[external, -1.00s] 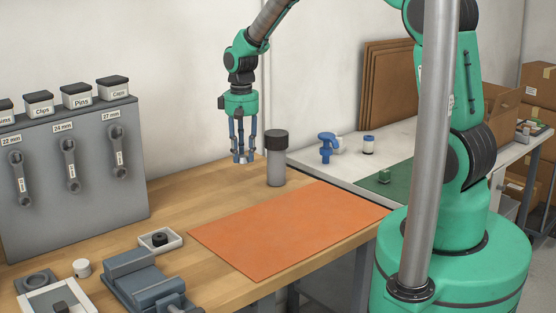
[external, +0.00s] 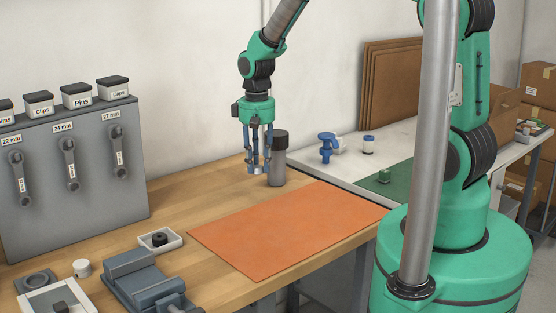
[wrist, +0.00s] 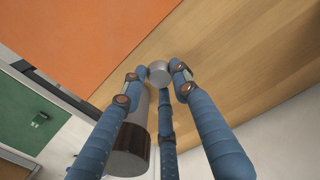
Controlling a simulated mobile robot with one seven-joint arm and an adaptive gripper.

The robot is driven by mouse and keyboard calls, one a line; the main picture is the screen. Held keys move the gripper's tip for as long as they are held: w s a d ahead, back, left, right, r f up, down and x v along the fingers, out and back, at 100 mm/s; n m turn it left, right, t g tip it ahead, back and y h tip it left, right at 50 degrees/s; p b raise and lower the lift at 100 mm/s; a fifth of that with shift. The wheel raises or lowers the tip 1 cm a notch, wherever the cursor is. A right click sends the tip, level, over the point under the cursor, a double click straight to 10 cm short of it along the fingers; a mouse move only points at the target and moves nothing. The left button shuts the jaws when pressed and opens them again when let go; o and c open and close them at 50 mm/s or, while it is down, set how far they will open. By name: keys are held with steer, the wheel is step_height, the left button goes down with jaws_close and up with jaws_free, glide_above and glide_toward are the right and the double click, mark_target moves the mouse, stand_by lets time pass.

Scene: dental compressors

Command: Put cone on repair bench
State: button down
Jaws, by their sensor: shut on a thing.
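My gripper (external: 258,166) has three blue fingers, closed around a small light-grey metal piece, which I take to be the cone (wrist: 159,73). Its lower end shows at the fingertips in the external view (external: 256,171); its full shape is partly hidden by the fingers. The repair bench (external: 195,205) is the wooden-topped table, with an orange mat (external: 290,228) on it. The held piece is over the bench's bare wood, behind the mat's back edge. The exact gap to the wood is hard to judge.
A dark-capped grey cylinder (external: 278,165) stands close beside my gripper, and shows in the wrist view (wrist: 130,150). A tray with a black ring (external: 160,241) and a vise (external: 145,278) stand at the front left. A tool panel (external: 75,170) is at left. The mat is clear.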

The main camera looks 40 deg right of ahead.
steer(key=s+a+f+p, duration=0.1)
steer(key=s+f, duration=0.1)
steer(key=s, duration=3.3)
steer(key=shift+a, duration=0.25)
steer(key=shift+w, duration=0.15)
steer(key=b, duration=0.1)
glide_above(294, 223)
steer(key=shift+w+d+f, duration=0.1)
steer(key=shift+f, duration=0.65)
steer(key=shift+f+b, duration=0.55)
steer(key=shift+f, duration=1.25)
steer(key=shift+f, duration=0.1)
